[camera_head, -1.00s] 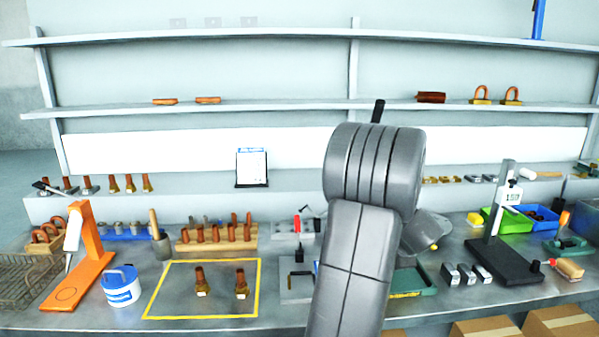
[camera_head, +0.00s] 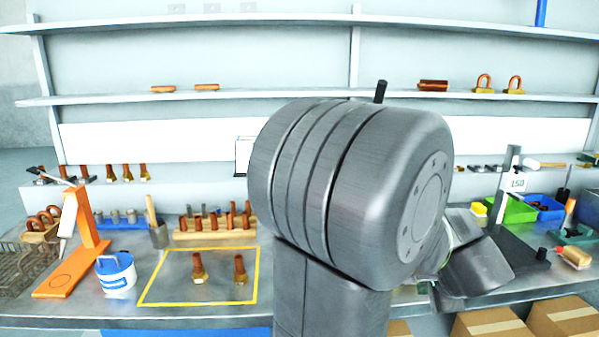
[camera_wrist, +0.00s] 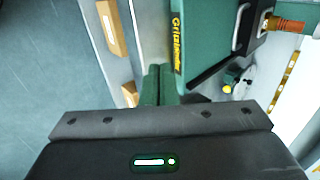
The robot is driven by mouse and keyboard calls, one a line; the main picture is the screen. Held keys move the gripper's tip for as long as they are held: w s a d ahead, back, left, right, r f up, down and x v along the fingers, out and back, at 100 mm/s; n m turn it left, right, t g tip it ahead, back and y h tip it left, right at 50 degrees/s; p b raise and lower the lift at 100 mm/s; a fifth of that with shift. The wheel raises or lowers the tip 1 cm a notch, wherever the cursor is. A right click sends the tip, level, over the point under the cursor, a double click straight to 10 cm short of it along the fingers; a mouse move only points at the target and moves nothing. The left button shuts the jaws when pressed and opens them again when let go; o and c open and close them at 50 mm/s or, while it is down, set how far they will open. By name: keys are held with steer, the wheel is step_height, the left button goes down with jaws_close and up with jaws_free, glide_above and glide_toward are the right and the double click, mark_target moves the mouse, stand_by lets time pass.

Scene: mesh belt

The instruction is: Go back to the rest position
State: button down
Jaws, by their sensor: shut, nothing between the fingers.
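My gripper (camera_wrist: 160,76) shows in the wrist view with its two dark fingers together and nothing between them. The fingers point toward a green machine (camera_wrist: 205,45) with yellow lettering; I cannot tell the gap between them. In the head view my raised arm fills the middle and right of the picture. The wrist end hangs low at the right of the bench, and the fingertips cannot be made out there. Two copper-and-brass bolts (camera_head: 198,268) stand inside a yellow outlined square (camera_head: 150,302) on the bench.
A black-based stand (camera_head: 515,258), a green bin (camera_head: 520,211) and cardboard boxes (camera_head: 485,324) are at the right. Shelves run behind.

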steer(key=v, duration=0.9)
steer(key=shift+s+f, duration=0.2)
